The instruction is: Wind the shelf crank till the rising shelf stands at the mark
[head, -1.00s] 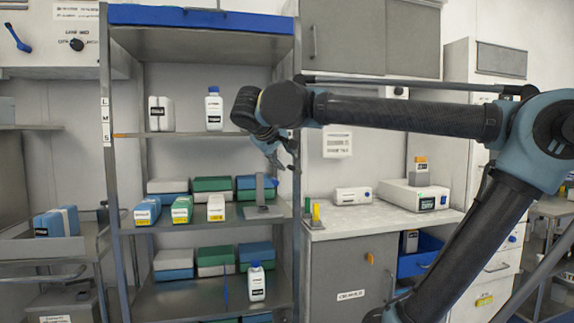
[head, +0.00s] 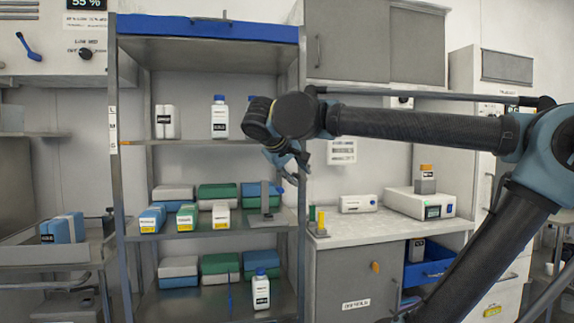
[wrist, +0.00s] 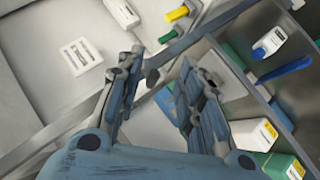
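The rack has a middle board (head: 200,143) with an orange pointer (head: 125,142) at its left end. The pointer is beside the lower part of a white letter strip (head: 113,130) on the left post, near its lowest letter. My gripper (head: 292,165) is by the rack's right post, above the worktop. In the wrist view its fingers (wrist: 162,66) are spread, with nothing clearly held. A dark grey bar (wrist: 180,50) runs just beyond and between the fingertips.
White bottles stand on the middle board, such as one bottle (head: 220,118). Boxes fill the lower shelf (head: 190,235).

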